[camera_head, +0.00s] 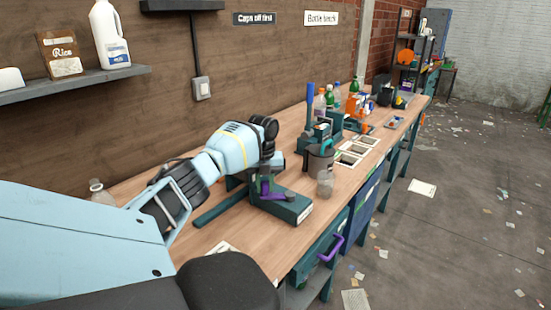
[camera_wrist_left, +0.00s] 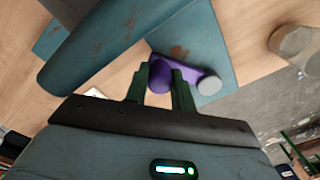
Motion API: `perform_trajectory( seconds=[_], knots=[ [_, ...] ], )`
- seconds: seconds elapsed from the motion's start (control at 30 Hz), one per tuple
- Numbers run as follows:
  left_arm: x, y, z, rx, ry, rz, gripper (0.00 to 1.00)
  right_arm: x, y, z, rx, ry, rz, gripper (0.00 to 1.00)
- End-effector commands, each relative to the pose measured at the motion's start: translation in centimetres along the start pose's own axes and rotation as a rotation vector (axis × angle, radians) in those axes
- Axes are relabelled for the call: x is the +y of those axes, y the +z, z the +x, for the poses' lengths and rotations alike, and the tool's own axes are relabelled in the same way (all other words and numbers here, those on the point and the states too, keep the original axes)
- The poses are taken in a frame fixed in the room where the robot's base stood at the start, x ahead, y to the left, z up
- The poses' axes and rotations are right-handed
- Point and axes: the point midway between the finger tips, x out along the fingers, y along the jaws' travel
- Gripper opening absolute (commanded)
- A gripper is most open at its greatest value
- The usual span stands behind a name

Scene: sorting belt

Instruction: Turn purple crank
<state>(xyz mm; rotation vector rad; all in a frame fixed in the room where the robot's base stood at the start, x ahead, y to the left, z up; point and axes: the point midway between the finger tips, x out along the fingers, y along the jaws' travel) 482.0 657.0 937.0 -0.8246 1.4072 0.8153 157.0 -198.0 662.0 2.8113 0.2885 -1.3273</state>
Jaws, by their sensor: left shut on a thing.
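The purple crank (camera_head: 275,194) sits on a teal-green machine base (camera_head: 290,212) near the front edge of the wooden bench. In the left wrist view the crank (camera_wrist_left: 188,73) has a grey round end (camera_wrist_left: 209,86). My left gripper (camera_wrist_left: 163,76) has its two dark green fingers on either side of the crank's purple end and is shut on it. In the head view the left arm reaches in from the left, and its wrist hides part of the machine; the fingers are hard to make out there. My right gripper is not in view.
A clear jar (camera_head: 325,184) and a grey container (camera_head: 320,160) stand right of the machine. A purple drawer handle (camera_head: 331,248) sticks out below the bench edge. Farther along the bench are a blue-handled press (camera_head: 310,98) and several bottles. A shelf (camera_head: 75,84) hangs at upper left.

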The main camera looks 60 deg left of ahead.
Motion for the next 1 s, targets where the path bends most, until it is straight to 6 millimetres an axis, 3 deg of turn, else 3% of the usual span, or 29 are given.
perform_trajectory(
  seconds=[0.57, 0.6, 0.73, 1.0],
  knots=[
    [0.76, 0.29, -0.03, -0.001, -0.003, 0.020, 0.00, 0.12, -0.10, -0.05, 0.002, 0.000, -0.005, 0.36],
    [0.76, 0.29, -0.03, -0.001, -0.003, 0.020, 0.29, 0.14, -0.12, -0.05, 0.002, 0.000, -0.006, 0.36],
    [0.76, 0.28, -0.03, 0.000, -0.003, 0.020, 0.46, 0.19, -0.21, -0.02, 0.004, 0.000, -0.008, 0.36],
    [0.75, 0.27, -0.06, 0.000, -0.002, 0.021, 0.47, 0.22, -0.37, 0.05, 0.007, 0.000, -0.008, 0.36]
  ],
)
